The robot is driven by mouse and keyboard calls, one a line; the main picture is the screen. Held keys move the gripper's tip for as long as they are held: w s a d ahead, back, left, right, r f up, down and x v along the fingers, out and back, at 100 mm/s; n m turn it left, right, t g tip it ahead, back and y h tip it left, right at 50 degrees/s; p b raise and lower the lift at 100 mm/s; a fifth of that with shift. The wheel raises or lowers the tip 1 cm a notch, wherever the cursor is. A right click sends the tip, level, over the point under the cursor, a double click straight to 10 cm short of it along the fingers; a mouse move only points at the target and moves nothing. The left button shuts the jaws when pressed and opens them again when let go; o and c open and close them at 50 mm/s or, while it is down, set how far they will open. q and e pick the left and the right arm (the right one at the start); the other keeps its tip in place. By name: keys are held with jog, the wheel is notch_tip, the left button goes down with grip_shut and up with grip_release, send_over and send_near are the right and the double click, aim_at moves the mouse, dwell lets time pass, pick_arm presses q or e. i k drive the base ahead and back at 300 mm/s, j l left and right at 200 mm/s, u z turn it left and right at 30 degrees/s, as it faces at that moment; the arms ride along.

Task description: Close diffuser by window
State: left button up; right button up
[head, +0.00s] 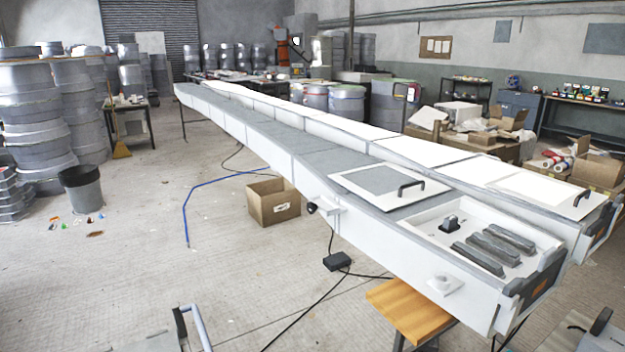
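No window shows, and nothing can be surely told as the diffuser. A long white and grey box-like structure (309,179) runs from the back left to the near right. Its near end has an uncovered white compartment (440,221) holding several dark grey bars (500,240) and a small black fitting (449,222). A white-framed grey panel (382,181) with a black handle lies flat just behind this compartment. A second white panel (540,190) with a black handle lies on the parallel far row.
A cardboard box (273,201), a black cable box (337,261) and cables lie on the floor beside the structure. A wooden stool (408,309) stands under its near end. A dark bucket (82,188) and stacked drums (35,112) are at left. The left-centre floor is largely clear.

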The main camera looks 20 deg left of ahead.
aim_at(389, 186)
jog(key=u, duration=0.3)
jog(key=i+j+u, duration=0.1)
jog(key=i, duration=0.35)
jog(key=i+j, duration=0.1)
jog(key=i, duration=0.35)
jog(key=j+u, duration=0.05)
